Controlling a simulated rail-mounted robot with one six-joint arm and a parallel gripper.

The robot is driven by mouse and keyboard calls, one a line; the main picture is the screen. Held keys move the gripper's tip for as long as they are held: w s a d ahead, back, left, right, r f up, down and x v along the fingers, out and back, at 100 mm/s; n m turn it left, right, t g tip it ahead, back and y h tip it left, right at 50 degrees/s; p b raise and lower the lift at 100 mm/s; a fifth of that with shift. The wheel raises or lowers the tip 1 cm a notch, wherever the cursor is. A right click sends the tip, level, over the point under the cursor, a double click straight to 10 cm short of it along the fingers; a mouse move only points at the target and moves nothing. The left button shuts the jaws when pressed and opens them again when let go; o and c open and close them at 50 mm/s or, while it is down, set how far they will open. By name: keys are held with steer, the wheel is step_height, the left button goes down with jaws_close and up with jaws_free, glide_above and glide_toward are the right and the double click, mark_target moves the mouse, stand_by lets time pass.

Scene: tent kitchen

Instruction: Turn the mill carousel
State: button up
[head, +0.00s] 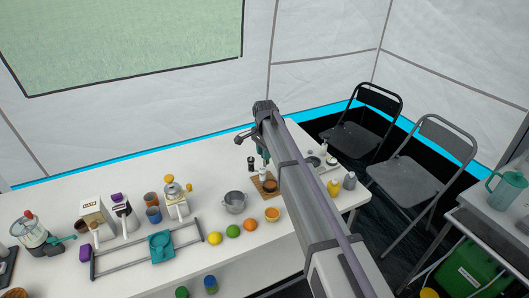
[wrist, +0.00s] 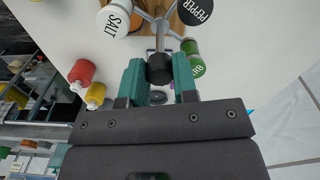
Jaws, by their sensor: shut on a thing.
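The mill carousel stands on the white table in the head view, on a wooden base (head: 262,186). In the wrist view it has grey metal arms (wrist: 143,12) holding a white SALT mill (wrist: 113,20), a black PEPPER mill (wrist: 196,10) and a green-labelled mill (wrist: 191,58). My gripper (wrist: 159,72) has its teal fingers on either side of a dark knob (wrist: 160,68) at the end of a carousel arm, and is shut on it. In the head view my arm hides part of the carousel's right side.
Fruit, a teal item (head: 161,247) and a grey frame (head: 106,270) lie further left. Yellow (head: 334,187) and grey bottles (head: 349,181) stand right of my arm.

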steer(key=n, duration=0.6)
steer(key=shift+n, duration=0.3)
stand_by(0.4)
steer(key=o, duration=0.9)
steer(key=shift+o, duration=0.2)
step_height(320, 180, up, 11)
steer(key=p, duration=1)
steer(key=shift+p, duration=0.4)
steer(key=shift+f, duration=0.15)
